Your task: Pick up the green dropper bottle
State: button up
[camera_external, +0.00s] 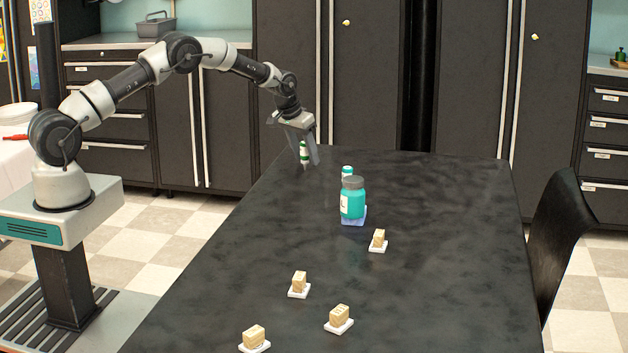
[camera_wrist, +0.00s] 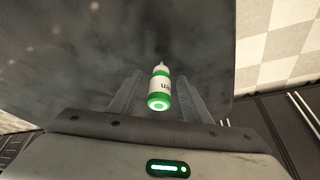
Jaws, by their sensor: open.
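The green dropper bottle (camera_external: 303,151) is small, white and green, at the far left part of the dark table (camera_external: 440,290). In the wrist view the bottle (camera_wrist: 160,88) has a pale pointed tip, a white label and a green end facing the camera. My gripper (camera_external: 309,163) points down around it, and its fingers stand on either side of the bottle. In the wrist view the gripper (camera_wrist: 158,92) is open, with a visible gap on each side of the bottle. Whether the bottle touches the table is hard to tell.
A dark chair (camera_external: 556,235) stands at the right edge.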

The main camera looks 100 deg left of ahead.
jog(key=shift+c, duration=0.2)
grip_shut()
jog(key=shift+r, duration=0.1)
